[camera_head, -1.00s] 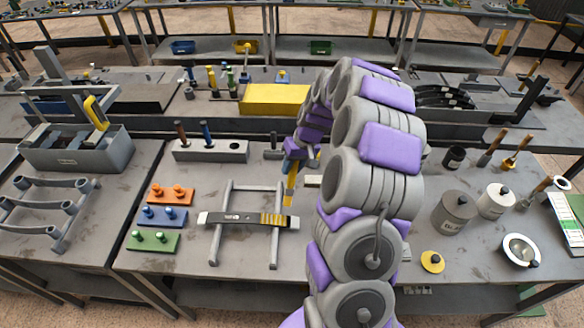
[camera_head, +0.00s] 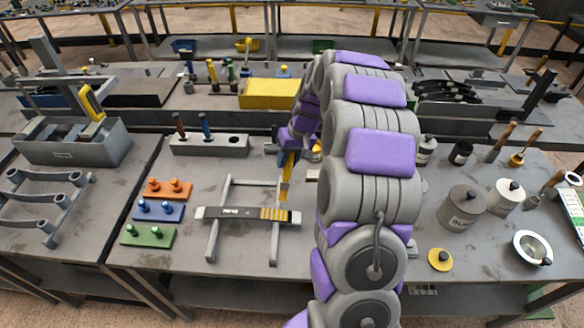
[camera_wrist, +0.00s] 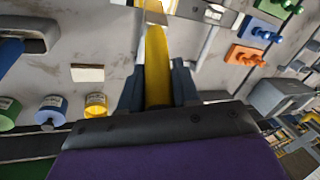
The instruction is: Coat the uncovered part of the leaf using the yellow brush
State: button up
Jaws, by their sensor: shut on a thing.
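The leaf (camera_head: 240,213) is a long dark strip with pale ends and white lettering. It lies across a grey two-rail stand (camera_head: 219,235). Yellow stripes cover its right part, with dark between them; its left and middle are dark. My gripper (camera_head: 288,150) is shut on the yellow brush (camera_head: 286,180), which points down just behind the leaf's right part. I cannot tell whether its tip touches the leaf. In the wrist view the yellow brush (camera_wrist: 157,65) stands between the two dark fingers of my gripper (camera_wrist: 158,88). Its far end is near the top edge.
A grey holder block (camera_head: 220,148) with two handled tools and an open hole stands behind. Orange (camera_head: 168,189), blue (camera_head: 157,212) and green (camera_head: 147,235) peg plates lie left of the stand. Lidded cans (camera_head: 461,208) and a white bowl (camera_head: 532,247) are at right, beyond my arm.

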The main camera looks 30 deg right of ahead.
jog(key=shift+w+a+f+b, duration=0.2)
jog(key=shift+a+f+b, duration=0.15)
jog(key=shift+a+b, duration=0.15)
jog(key=shift+s+d+b+x, duration=0.15)
jog(key=shift+b+x, duration=0.35)
jog(key=shift+x, duration=0.85)
jog(key=shift+s+d+b+x, duration=0.1)
jog(key=shift+d+b+x, duration=0.3)
jog(key=shift+x, duration=1)
jog(key=shift+b+x, duration=0.3)
jog(key=shift+x, duration=0.55)
jog(key=shift+d, duration=0.1)
